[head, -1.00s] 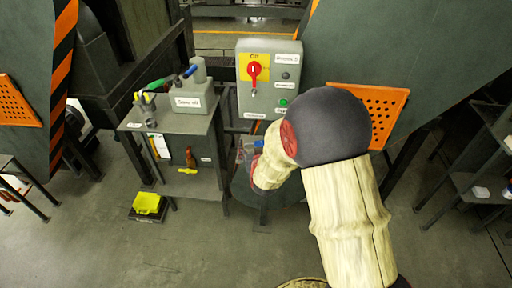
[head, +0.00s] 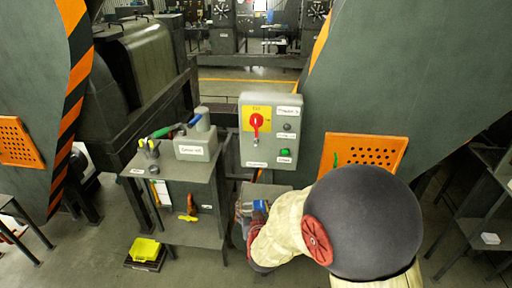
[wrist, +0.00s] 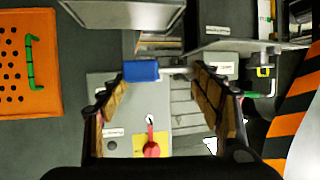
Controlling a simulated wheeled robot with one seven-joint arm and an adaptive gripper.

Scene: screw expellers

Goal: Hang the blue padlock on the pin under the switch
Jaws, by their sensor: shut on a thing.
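The blue padlock (wrist: 141,71) is between my gripper's fingertips (wrist: 165,75) in the wrist view, its metal shackle toward the right finger. My gripper (head: 252,210) is shut on it. In the head view, a bit of the blue padlock (head: 261,206) shows below the grey switch box (head: 248,151); my arm hides much of the gripper. The red switch (head: 256,122) is on a yellow plate, with a small pin (head: 256,141) under it. The switch (wrist: 151,150) and pin (wrist: 149,119) appear upside down in the wrist view. The padlock is apart from the pin.
A dark metal stand (head: 175,175) with a grey box (head: 195,146) and tools is left of the switch box. An orange perforated panel (head: 362,152) is at its right. Space before the switch box looks clear.

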